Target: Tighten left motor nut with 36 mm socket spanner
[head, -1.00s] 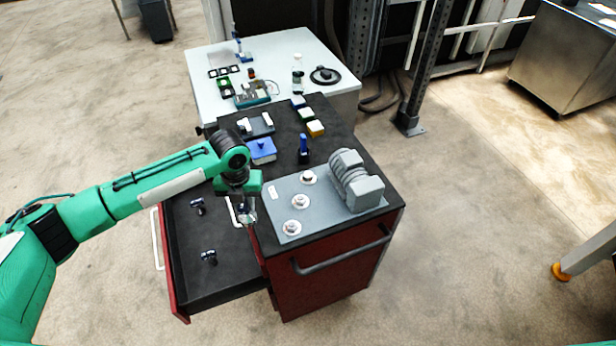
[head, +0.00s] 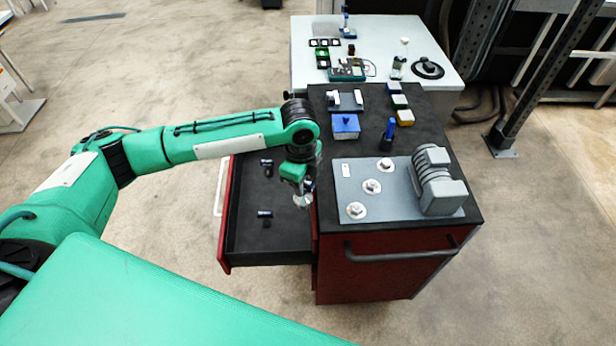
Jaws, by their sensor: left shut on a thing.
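My left gripper (head: 301,186) is shut on a silver socket spanner (head: 303,200), hanging over the right edge of the open drawer, left of the grey plate (head: 400,205). The spanner is small here and partly hidden by the gripper. The grey plate lies on the dark cabinet top and carries a ribbed grey motor (head: 437,182) at its right. Three round pale nut fittings stand in a slanting row left of the motor: a near one (head: 356,210), a middle one (head: 371,186) and a far one (head: 386,164). The spanner is apart from them. My right gripper is out of view.
The open drawer (head: 240,240) holds two dark socket tools (head: 267,165). Behind the plate stand a blue box (head: 345,124), an upright blue tool (head: 388,132) and several small coloured blocks. A white table (head: 385,30) with parts stands behind. A handle (head: 400,250) crosses the cabinet front.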

